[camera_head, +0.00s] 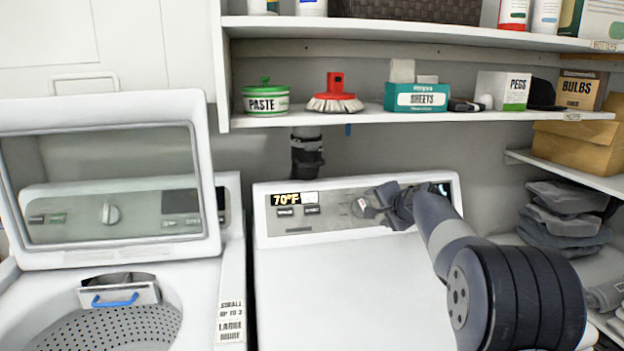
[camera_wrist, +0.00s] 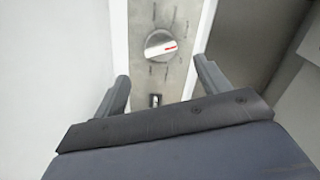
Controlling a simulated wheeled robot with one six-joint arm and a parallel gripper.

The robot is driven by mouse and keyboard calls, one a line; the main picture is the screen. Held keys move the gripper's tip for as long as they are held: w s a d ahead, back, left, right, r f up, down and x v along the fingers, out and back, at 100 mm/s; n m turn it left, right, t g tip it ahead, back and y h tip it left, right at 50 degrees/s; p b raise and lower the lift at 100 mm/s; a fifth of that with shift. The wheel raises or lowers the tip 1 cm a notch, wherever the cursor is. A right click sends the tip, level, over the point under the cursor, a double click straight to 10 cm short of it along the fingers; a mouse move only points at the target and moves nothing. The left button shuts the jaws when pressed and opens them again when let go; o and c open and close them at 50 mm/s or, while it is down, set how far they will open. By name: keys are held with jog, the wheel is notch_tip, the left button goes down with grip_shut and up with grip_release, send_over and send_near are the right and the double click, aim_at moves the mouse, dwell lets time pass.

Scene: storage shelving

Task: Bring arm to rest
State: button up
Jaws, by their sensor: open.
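My gripper (camera_wrist: 160,90) is open and empty in the wrist view, with its two fingers spread apart. A small dark switch (camera_wrist: 155,100) sits on the panel between the fingers. In the head view my arm reaches in from the lower right, and my gripper (camera_head: 370,205) is in front of the control panel (camera_head: 335,222) of the right-hand machine. The arm and gripper hide the right part of that panel, and the dial is hard to make out there.
A washer with its lid raised (camera_head: 108,260) stands at left. A shelf (camera_head: 400,116) above the panel holds a paste tub (camera_head: 266,98), a red brush (camera_head: 335,97) and boxes. Folded grey cloths (camera_head: 565,222) are stacked at right. The machine's white top (camera_head: 345,295) is clear.

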jog(key=p+x, duration=0.2)
jog(key=x, duration=0.7)
jog(key=shift+w+r+m+p, duration=0.1)
jog(key=shift+r+m+p, duration=0.1)
jog(key=shift+m+p, duration=0.4)
jog(key=m+p, duration=0.1)
jog(key=m, duration=0.1)
jog(key=shift+r+m+p, duration=0.15)
jog(key=shift+m+p, duration=0.25)
jog(key=m+p, duration=0.3)
jog(key=m, duration=0.3)
jog(key=shift+t, duration=0.4)
jog(key=m+p, duration=0.3)
jog(key=m, duration=0.2)
jog(key=shift+m, duration=0.4)
jog(key=m+p, duration=0.3)
jog(key=m, duration=0.2)
jog(key=shift+d+m+h, duration=0.1)
jog(key=shift+m+h, duration=0.2)
